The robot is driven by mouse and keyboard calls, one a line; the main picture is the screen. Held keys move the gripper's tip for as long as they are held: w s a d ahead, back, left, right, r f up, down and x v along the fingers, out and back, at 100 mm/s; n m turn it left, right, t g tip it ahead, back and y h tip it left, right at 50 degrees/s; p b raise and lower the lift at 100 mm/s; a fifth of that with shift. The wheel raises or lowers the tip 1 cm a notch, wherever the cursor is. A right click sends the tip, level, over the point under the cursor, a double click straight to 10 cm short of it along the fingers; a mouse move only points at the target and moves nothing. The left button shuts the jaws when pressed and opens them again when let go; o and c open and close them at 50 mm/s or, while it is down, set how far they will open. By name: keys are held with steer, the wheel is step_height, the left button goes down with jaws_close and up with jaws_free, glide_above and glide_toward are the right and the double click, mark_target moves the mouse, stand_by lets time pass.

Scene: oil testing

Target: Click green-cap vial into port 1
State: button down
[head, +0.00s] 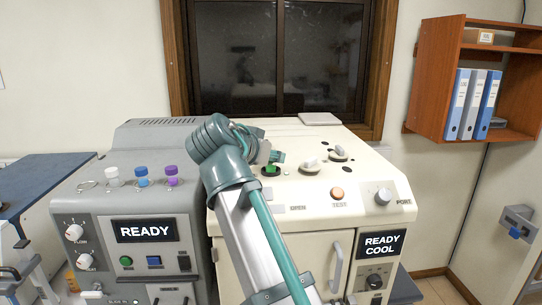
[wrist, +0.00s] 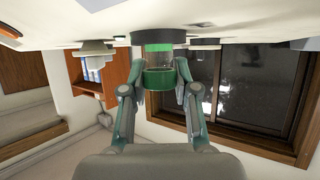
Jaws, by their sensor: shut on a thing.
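The green-cap vial (wrist: 160,77) is between the two fingertips of my gripper (wrist: 161,88), which is shut on it. In the wrist view, which looks upside down, the vial's clear glass and a bright green band meet a dark port ring (wrist: 160,36) on the machine top. I cannot tell how deep the vial sits. My arm hides part of this area. No port number is readable.
Two grey-white knob-like fittings (head: 310,163) (head: 339,152) stand right of the vial on the cream machine. The grey machine (head: 125,200) at left holds white (head: 112,175), blue (head: 142,175) and purple (head: 171,175) caps. A wall shelf (head: 480,80) with binders is at right.

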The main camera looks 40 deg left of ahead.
steer(key=c, duration=0.8)
jaws_free()
